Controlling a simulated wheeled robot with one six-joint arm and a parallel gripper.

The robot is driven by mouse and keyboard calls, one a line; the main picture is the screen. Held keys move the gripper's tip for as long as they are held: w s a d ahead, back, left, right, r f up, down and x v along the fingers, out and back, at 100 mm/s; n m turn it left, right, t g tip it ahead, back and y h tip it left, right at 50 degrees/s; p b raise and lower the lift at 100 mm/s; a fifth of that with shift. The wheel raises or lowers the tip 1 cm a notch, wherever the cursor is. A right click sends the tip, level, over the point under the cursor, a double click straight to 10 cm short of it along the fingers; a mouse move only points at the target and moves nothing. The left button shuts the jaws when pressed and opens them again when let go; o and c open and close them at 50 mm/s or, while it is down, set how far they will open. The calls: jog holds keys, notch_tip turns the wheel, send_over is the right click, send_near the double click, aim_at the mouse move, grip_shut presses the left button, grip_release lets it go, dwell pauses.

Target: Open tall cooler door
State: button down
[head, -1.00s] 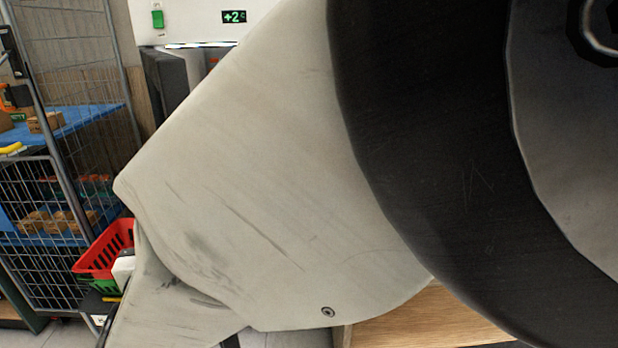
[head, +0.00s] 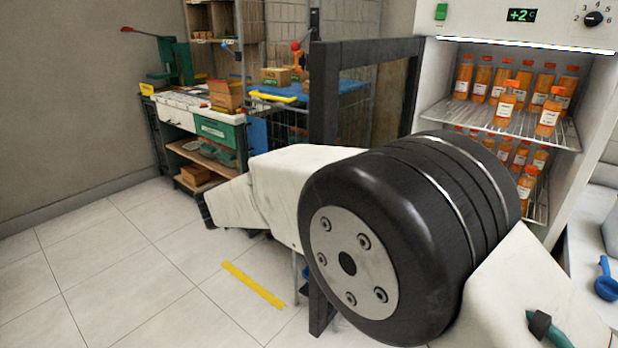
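The tall cooler (head: 468,22) stands at the right in the head view, with a white front panel and a +2 display. Its dark-framed, see-through door (head: 324,95) stands open, swung out to the left of the cabinet. Bottles of orange juice (head: 506,103) on wire shelves show through the open front. My arm's white links and large black joint cover the lower part of the cooler and some of the door. My gripper cannot be made out, and any contact with the door is hidden.
A workbench (head: 196,122) with a green press (head: 170,60) and boxes stands at the back left. A wire cage cart with a blue shelf (head: 340,88) is behind the door. Tiled floor (head: 130,260) is clear at the left. A blue scoop (head: 606,282) lies on a counter at the right.

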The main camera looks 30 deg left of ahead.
jog(key=shift+w+a+r, duration=0.1)
jog(key=shift+w+r, duration=0.05)
jog(key=shift+w, duration=0.2)
jog(key=c, duration=1.8)
grip_release()
jog(key=shift+s+a, duration=0.15)
jog(key=shift+s, duration=0.15)
jog(key=v, duration=0.7)
jog(key=shift+s+a, duration=0.1)
jog(key=shift+s, duration=0.15)
